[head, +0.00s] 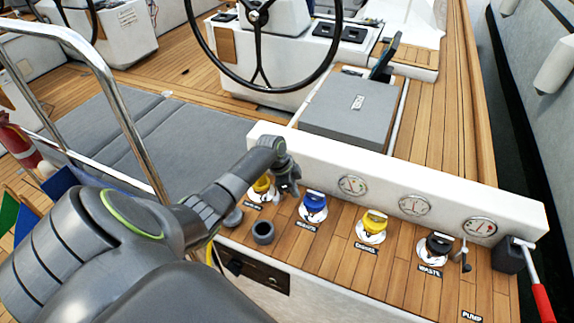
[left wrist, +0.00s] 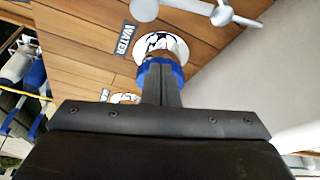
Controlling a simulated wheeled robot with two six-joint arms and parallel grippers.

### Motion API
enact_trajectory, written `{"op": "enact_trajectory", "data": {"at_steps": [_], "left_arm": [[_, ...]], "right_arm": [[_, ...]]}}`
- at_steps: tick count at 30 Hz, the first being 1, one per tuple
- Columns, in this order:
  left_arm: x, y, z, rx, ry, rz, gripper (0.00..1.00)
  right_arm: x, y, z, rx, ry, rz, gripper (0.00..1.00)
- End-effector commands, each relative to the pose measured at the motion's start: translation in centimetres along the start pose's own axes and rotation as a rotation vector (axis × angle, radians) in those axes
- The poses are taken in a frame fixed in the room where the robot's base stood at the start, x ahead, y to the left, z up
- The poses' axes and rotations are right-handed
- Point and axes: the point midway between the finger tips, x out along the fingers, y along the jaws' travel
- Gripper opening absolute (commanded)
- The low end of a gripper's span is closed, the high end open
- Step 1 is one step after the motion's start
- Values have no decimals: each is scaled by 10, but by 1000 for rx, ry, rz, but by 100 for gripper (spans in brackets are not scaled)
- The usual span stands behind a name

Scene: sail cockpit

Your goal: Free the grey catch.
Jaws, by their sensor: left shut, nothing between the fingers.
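My left gripper (head: 290,182) reaches over the wooden valve panel from the left, between the yellow valve (head: 262,187) and the blue valve (head: 314,205). In the left wrist view its fingers (left wrist: 161,82) are shut with nothing between them, and their tips overlap the blue valve (left wrist: 160,66) beside the WATER label (left wrist: 124,41). I cannot tell whether they touch it. A grey fitting with round knobs (left wrist: 222,14) shows at the top of that view. I cannot tell for sure which part is the grey catch. My right gripper is not in view.
Another yellow valve (head: 371,225), a black valve (head: 436,246), a small lever (head: 465,258) and a red-handled pump (head: 541,300) stand to the right. A white gauge wall (head: 325,180) backs the panel. Dark cup-like fittings (head: 263,232) sit at its left.

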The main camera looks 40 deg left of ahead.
Motion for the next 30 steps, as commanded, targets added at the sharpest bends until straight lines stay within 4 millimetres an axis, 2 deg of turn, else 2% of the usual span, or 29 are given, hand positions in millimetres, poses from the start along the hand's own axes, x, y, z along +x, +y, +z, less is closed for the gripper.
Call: {"op": "enact_trajectory", "data": {"at_steps": [9, 15, 21, 30], "left_arm": [[-60, -1, 2, 3, -2, -6, 0], [-89, -1, 2, 2, -1, -4, 0], [-100, 0, 1, 1, -1, -1, 0], [-101, 0, 1, 1, 0, -1, 0]], "right_arm": [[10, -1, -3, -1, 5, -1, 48], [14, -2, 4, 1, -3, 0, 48], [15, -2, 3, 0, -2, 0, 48], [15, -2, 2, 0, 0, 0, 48]]}}
